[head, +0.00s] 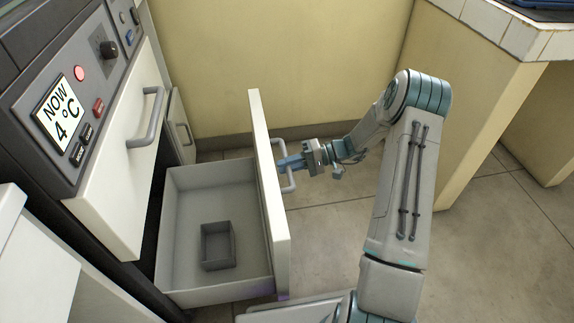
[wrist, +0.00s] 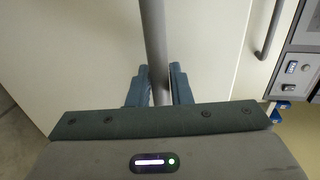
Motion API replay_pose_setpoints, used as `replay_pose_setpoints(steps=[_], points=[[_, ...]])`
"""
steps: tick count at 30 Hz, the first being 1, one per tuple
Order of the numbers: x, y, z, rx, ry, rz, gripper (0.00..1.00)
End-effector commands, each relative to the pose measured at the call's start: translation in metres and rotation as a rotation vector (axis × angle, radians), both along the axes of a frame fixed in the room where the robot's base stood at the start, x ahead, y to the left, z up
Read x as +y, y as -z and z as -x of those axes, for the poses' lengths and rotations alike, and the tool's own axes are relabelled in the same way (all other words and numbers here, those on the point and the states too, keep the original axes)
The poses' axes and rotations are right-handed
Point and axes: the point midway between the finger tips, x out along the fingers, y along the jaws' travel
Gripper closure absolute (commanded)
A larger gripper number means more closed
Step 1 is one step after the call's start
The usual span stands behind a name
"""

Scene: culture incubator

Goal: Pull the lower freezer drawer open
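The lower freezer drawer (head: 268,200) stands pulled well out of the cabinet, with its front panel away from the body and its inside showing. Its grey bar handle (head: 290,184) is on the outer face of the front. My gripper (head: 288,163) is at this handle, reaching in from the right. In the wrist view the handle bar (wrist: 154,40) runs between the two blue fingers of my gripper (wrist: 160,80), which are closed against its sides. Part of the handle is hidden by the fingers.
A small grey open box (head: 219,246) lies inside the drawer. The upper drawer (head: 112,175) is shut, below a control panel (head: 75,105) reading "NOW 4°C". A tiled counter (head: 490,100) stands at the right. Bare floor (head: 335,225) lies right of the drawer.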

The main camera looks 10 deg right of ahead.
Motion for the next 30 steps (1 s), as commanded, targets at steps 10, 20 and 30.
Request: replay_pose_setpoints(steps=[10,20,30], points=[[0.0,0.0,0.0,0.0,0.0,0.0,0.65],[-0.049,-0.013,-0.002,-0.001,0.006,0.001,0.65],[-0.117,-0.026,-0.003,-0.001,0.003,0.0,0.65]])
